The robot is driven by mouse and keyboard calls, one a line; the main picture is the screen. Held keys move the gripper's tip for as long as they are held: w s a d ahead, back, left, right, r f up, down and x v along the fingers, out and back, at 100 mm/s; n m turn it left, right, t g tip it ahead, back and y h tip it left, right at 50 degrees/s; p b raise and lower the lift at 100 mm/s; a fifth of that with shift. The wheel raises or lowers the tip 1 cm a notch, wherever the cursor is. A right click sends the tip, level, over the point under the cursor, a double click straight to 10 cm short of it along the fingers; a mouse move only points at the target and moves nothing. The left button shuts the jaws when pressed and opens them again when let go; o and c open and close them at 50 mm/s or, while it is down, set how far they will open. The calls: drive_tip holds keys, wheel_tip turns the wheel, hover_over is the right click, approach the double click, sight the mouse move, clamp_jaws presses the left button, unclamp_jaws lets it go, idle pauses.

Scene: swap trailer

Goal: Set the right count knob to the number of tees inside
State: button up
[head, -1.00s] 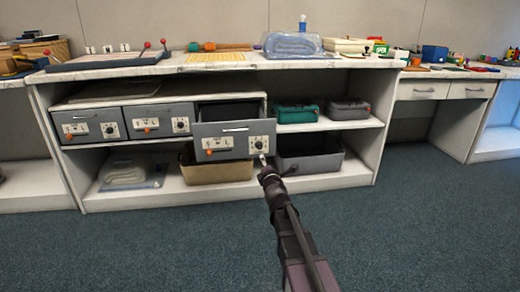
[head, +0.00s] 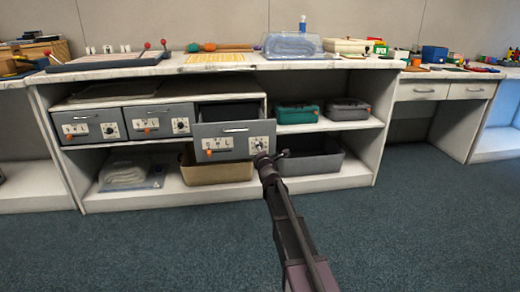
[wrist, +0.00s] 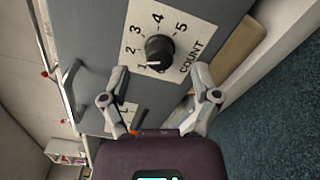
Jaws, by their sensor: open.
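The right drawer (head: 234,131) is grey and pulled out. Its front carries a handle, an orange-marked panel and the black count knob (head: 259,143). In the wrist view the count knob (wrist: 160,48) sits on a white plate (wrist: 184,20) printed COUNT, with numbers 1 to 5. In the head view my gripper (head: 268,157) is just below the drawer's right corner. No tees can be seen inside the drawer.
Two shut grey drawers (head: 93,127) with similar panels are to the left. A tan bin (head: 215,172) and a grey bin (head: 310,162) stand on the shelf below. The carpet (head: 150,245) in front is clear.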

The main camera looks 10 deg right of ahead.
drive_tip(key=shift+w, duration=1.25)
clamp_jaws()
